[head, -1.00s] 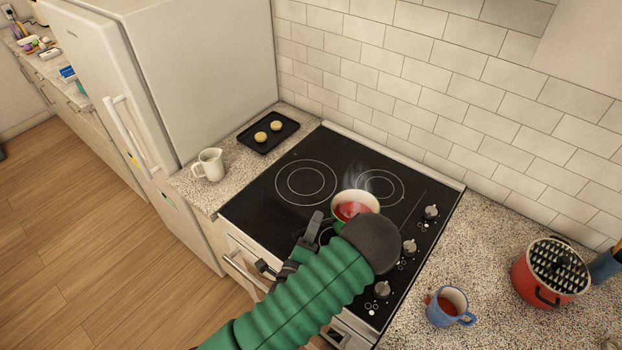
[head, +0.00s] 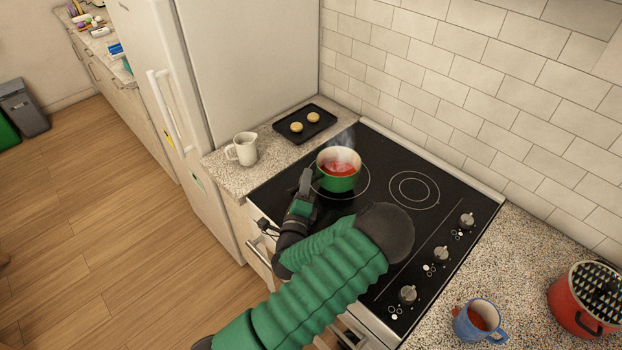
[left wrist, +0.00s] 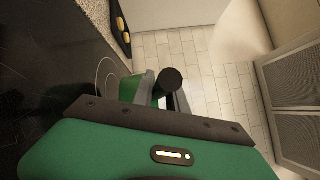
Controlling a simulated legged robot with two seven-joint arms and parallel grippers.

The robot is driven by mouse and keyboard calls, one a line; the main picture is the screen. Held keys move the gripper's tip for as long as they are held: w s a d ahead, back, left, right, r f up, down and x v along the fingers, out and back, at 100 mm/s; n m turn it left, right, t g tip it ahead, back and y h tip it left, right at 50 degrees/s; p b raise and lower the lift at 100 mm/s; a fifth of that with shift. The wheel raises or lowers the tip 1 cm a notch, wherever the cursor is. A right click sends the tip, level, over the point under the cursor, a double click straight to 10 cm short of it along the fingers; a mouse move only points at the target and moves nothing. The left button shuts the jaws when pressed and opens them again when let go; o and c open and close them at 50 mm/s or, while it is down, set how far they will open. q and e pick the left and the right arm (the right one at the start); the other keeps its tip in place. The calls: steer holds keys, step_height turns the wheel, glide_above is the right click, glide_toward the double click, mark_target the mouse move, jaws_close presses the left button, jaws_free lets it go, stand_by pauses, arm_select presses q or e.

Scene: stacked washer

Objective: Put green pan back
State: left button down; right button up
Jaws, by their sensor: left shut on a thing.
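The green pan (head: 338,181) holds steaming red liquid and is upright over the far left burner of the black stove (head: 330,227). I cannot tell whether its base touches the glass. My left gripper (head: 308,184) is at the pan's left side, shut on it, probably at its handle, which the gripper hides. In the left wrist view the green pan (left wrist: 134,87) shows partly behind the dark end of a handle and my gripper (left wrist: 168,98). My right gripper is not in view.
A white pitcher (head: 243,149) and a black tray (head: 304,124) with two round buns stand on the counter left of the stove. A blue mug (head: 479,321) and a red pot (head: 588,300) are on the right counter. The far right burner (head: 414,188) is clear.

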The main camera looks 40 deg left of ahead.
mark_target(323, 178)
arm_select(q)
steer(key=w+a+f, duration=0.1)
steer(key=w+f, duration=0.1)
steer(key=w, duration=0.1)
steer(key=w+a+f, duration=0.1)
steer(key=f, duration=0.1)
steer(key=shift+w+a, duration=0.35)
steer(key=c, duration=1.3)
jaws_free()
steer(key=shift+f, duration=0.1)
